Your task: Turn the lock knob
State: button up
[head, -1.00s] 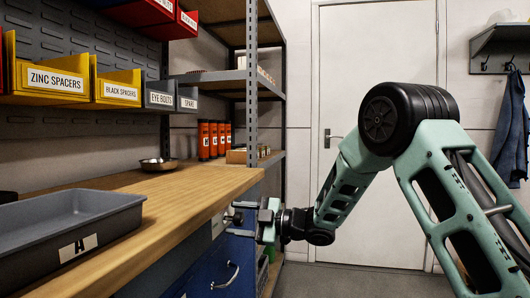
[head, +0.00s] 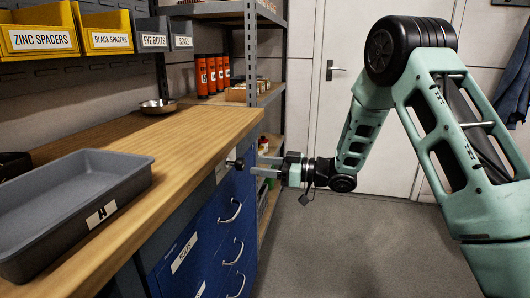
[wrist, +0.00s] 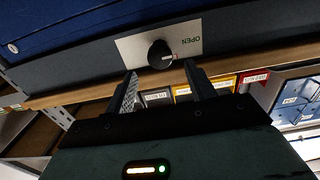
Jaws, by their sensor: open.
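The lock knob (wrist: 160,55) is black and round with a pale mark. It sits on a light plate (wrist: 187,33) marked OPEN, upside down in the wrist view. In the head view the knob (head: 234,163) sticks out from the blue cabinet's end, just under the worktop. My gripper (head: 264,167) is open and level with the knob, fingers pointing at it. In the wrist view the fingertips (wrist: 160,69) lie to either side of the knob's near end, with nothing between them. Whether they overlap the knob in depth I cannot tell.
The wooden worktop (head: 185,139) runs close above the knob. Drawer handles (head: 231,212) stick out of the blue cabinet (head: 205,235) below. A grey tray (head: 68,199) and a small bowl (head: 158,106) stand on the worktop. The floor (head: 345,240) to the right is clear.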

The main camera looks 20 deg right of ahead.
jog(key=v, duration=1)
jog(key=w+a+r+m+h+p, duration=0.2)
jog(key=a+r+m+h+p, duration=0.1)
jog(key=a+r+h+p, duration=0.7)
jog(key=s+a+r+g+h+p, duration=0.1)
jog(key=s+a+r+g+p, duration=0.1)
jog(key=s, duration=0.6)
jog(key=s+a+r+g+h+p, duration=0.1)
jog(key=s+a+r+g+p, duration=0.1)
jog(key=s, duration=0.6)
jog(key=s+a+r+g+h+p, duration=0.1)
jog(key=s+a+r+g+p, duration=0.1)
jog(key=s, duration=0.6)
jog(key=shift+s+a+m+g+p, duration=0.35)
jog(key=shift+a+g+p, duration=0.55)
jog(key=shift+a+p, duration=0.7)
jog(key=shift+a+r, duration=0.1)
jog(key=shift+a, duration=0.1)
jog(key=s+r+g+h, duration=0.1)
jog(key=s+g, duration=0.1)
jog(key=s, duration=0.8)
jog(key=shift+g, duration=0.4)
